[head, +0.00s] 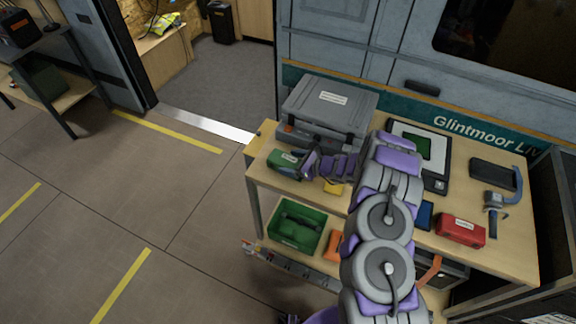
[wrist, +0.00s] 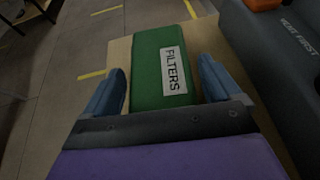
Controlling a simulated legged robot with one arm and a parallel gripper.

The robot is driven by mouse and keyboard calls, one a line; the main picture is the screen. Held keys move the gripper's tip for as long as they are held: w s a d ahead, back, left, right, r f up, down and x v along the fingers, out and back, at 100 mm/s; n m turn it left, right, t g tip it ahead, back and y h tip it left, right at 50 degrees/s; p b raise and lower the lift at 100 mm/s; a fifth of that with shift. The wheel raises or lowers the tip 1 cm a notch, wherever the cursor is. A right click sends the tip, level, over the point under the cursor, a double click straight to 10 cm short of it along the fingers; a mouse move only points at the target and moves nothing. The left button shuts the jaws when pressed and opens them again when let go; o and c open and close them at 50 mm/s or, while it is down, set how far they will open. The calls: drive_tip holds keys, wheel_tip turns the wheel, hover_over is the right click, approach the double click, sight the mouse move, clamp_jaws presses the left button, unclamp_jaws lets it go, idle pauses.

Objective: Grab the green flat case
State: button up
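The green flat case (wrist: 148,72) with a white "FILTERS" label lies on the wooden table top, at its left end. In the head view the green case (head: 285,162) shows just left of my gripper (head: 314,166), in front of the large grey case. In the wrist view my gripper (wrist: 163,88) is open, with one blue-grey finger on each side of the green case. Gaps show between the case and both fingers. I cannot tell how far down the fingers reach beside it.
A large grey case (head: 329,104) stands close behind. A yellow item (head: 334,187) lies under my arm. A red case (head: 460,230), a framed green panel (head: 417,146) and a clamp (head: 493,202) are further right. A green crate (head: 297,226) sits on the lower shelf. Floor at left is clear.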

drive_tip(key=shift+d+r, duration=0.1)
drive_tip(key=shift+d, duration=0.55)
drive_tip(key=c, duration=0.3)
drive_tip(key=shift+d, duration=0.3)
drive_tip(key=c, duration=0.3)
drive_tip(key=shift+a, duration=0.25)
drive_tip(key=c, duration=0.3)
drive_tip(key=shift+a, duration=0.45)
drive_tip(key=shift+c, duration=0.9)
drive_tip(key=shift+d, duration=0.1)
